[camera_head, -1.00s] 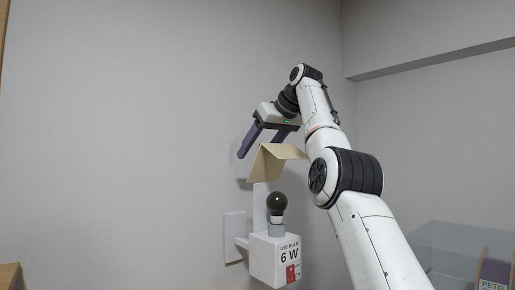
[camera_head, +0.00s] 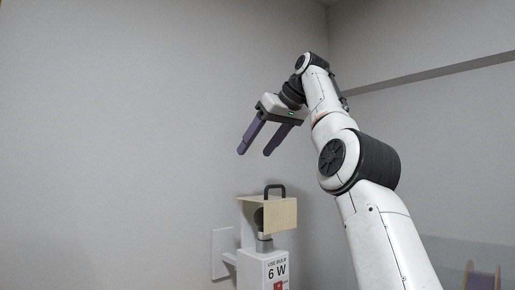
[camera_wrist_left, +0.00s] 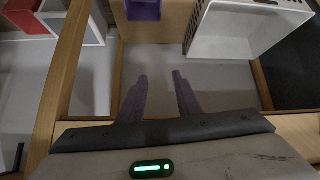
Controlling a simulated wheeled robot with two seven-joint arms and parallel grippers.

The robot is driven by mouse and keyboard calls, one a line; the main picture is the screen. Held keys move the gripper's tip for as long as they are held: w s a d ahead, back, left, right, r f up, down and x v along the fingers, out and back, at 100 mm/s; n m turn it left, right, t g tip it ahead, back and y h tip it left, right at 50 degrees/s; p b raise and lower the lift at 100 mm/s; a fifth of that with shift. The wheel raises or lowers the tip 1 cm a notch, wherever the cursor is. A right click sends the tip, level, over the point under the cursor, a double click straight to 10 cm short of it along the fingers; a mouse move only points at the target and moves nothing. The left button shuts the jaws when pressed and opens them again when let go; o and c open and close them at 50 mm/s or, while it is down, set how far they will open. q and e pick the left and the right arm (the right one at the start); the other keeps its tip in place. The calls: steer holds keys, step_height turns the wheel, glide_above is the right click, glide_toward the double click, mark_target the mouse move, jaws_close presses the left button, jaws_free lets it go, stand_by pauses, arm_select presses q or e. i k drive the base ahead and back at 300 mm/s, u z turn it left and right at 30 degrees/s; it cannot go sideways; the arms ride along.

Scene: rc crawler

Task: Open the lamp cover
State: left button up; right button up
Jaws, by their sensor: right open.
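The lamp (camera_head: 248,268) is a white wall-mounted box with a "USE BULB 6 W" label. Its pale wooden cover (camera_head: 280,218) is down over the bulb, with a black handle (camera_head: 275,187) on top. The dark bulb (camera_head: 258,217) shows only in part behind the cover's edge; its grey socket shows below. My right gripper (camera_head: 254,153) is open and empty, above and a little left of the cover, fingers pointing down and apart from the handle. In the left wrist view my left gripper (camera_wrist_left: 160,78) is open with nothing between its fingers.
A white wall plate (camera_head: 221,254) is left of the lamp. The wall around is bare. The left wrist view shows a wooden frame (camera_wrist_left: 62,75), a white bin (camera_wrist_left: 230,30), a purple object (camera_wrist_left: 143,9) and a red and white box (camera_wrist_left: 30,20).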

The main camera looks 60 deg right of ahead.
mark_target(280, 212)
steer(key=k, duration=1.5)
